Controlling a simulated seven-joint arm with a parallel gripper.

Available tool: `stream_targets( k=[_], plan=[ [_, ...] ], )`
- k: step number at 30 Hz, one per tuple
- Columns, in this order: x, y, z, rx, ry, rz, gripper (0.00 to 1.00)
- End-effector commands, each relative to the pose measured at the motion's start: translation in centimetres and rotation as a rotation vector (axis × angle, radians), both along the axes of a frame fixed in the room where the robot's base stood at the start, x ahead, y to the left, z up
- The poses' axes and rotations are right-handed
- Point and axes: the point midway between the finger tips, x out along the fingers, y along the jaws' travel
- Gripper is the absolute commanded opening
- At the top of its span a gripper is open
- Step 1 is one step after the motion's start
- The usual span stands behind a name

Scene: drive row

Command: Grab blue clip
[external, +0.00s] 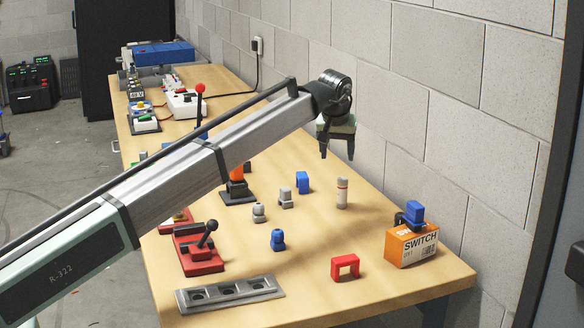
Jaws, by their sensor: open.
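A small blue arch-shaped piece (302,182), which looks like the blue clip, stands on the wooden table behind a grey piece. My gripper (337,153) is open, fingers pointing down, with nothing seen between them. It hangs above the table near the wall, up and to the right of the blue clip in the picture, and apart from it. Two other blue things are in view: a rounded blue knob (278,240) nearer the front, and a blue piece (415,212) on top of the orange switch box (411,245).
A white cylinder (342,193) and grey pieces (286,197) stand close to the clip. A red bracket (345,267), a red lever base (199,250) and a grey socket plate (230,294) are nearer the front. A block wall (430,120) borders the table's right side.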

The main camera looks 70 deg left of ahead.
Motion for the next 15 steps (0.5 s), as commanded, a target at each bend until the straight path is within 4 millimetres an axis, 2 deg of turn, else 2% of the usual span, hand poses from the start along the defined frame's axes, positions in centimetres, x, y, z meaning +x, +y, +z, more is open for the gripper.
stream_targets(
  k=[5,6,12,15],
  plan=[
    [-2.6,6.7,0.0,-0.001,0.002,0.072,0.62],
    [-3.0,8.7,0.0,-0.001,0.003,0.092,0.62],
    [-3.5,17.3,0.3,-0.051,0.008,0.169,0.62],
    [-3.1,20.1,0.3,-0.124,0.027,0.212,0.62]
  ],
)
